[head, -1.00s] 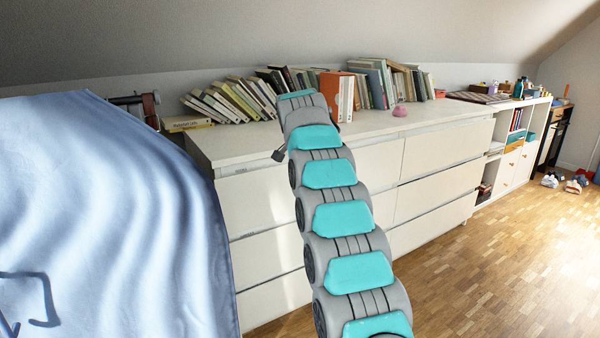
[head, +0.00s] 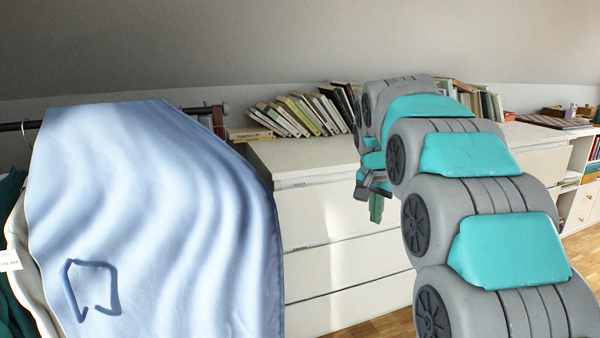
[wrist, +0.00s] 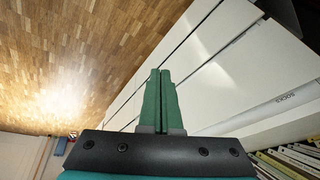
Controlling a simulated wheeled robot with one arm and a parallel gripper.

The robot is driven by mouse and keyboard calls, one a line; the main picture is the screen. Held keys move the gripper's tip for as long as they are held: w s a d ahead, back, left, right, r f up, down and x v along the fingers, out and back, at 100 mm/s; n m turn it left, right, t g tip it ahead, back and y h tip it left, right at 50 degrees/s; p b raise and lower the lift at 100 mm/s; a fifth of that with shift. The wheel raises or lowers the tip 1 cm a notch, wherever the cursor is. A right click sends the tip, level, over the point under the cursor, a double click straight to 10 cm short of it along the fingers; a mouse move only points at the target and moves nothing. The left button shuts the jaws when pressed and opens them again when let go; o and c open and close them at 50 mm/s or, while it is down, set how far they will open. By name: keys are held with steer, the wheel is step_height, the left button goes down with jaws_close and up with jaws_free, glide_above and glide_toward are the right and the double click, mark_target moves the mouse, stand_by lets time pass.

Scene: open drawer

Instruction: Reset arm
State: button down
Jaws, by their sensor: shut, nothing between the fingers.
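My gripper (wrist: 160,84) shows in the wrist view with its two green fingers pressed together and nothing between them. In the head view its green fingertips (head: 376,208) hang below my curled arm, in front of the white dresser (head: 325,262). The dresser also fills much of the wrist view (wrist: 225,85), with its drawer fronts running diagonally and one labelled "SOCKS". The visible drawers look closed. My arm covers the right part of the dresser in the head view.
A blue cloth (head: 170,220) hangs from a rail at the left. Leaning books (head: 300,112) stand on the dresser top. Wooden floor (wrist: 85,50) lies clear in front of the dresser. A white shelf unit (head: 582,195) stands at the far right.

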steer(key=s+a+f+n+g, duration=0.1)
steer(key=s+f, duration=0.4)
steer(key=s, duration=0.9)
steer(key=s+f+n+g+y, duration=0.1)
steer(key=s+f+n, duration=0.3)
steer(key=s, duration=1.1)
steer(key=s+a+f+n+g, duration=0.1)
steer(key=s+f+n+g, duration=0.2)
steer(key=s+f, duration=0.5)
steer(key=s, duration=0.6)
steer(key=shift+s+a+g+y, duration=0.3)
steer(key=shift+s, duration=0.1)
